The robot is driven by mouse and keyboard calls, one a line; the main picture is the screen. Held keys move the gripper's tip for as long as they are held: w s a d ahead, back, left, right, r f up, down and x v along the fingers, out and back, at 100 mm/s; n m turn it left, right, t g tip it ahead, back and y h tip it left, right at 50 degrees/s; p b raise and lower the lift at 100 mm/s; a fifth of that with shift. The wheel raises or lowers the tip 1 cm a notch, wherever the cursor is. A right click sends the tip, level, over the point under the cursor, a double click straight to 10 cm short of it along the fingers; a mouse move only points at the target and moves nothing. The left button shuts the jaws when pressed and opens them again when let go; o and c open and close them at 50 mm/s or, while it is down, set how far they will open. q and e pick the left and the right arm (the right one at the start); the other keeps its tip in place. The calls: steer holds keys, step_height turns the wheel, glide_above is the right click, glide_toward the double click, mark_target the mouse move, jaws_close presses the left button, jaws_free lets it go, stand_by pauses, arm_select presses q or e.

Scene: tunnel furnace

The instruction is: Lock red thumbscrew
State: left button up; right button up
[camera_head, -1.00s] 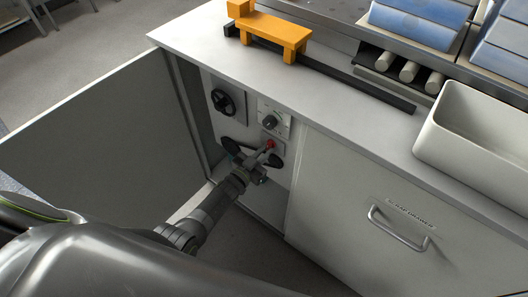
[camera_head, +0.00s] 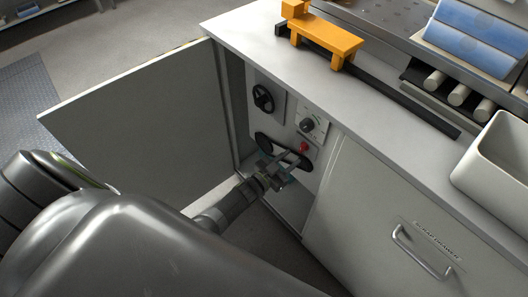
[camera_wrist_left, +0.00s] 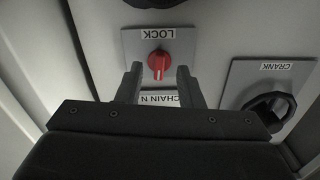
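The red thumbscrew (camera_head: 303,147) is on the panel inside the open cabinet. In the left wrist view the red thumbscrew (camera_wrist_left: 158,64) sits on a grey plate (camera_wrist_left: 185,45) labelled LOCK, which appears upside down. My left gripper (camera_head: 294,158) is just in front of and below the thumbscrew in the head view. In the left wrist view my left gripper (camera_wrist_left: 157,80) has its two fingers apart, with the thumbscrew in line with the gap, beyond the tips. My right gripper is not in view.
A black crank wheel (camera_head: 263,98) and a dark knob (camera_head: 307,125) share the panel. A closed drawer front (camera_head: 375,215) with a handle is on the right. The counter is above.

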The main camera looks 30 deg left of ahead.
arm_select(q)
steer(key=p+v, duration=0.1)
steer(key=v, duration=1.3)
steer(key=shift+p, duration=0.3)
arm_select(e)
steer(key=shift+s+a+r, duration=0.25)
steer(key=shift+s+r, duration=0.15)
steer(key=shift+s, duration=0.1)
arm_select(q)
steer(key=shift+w, duration=0.1)
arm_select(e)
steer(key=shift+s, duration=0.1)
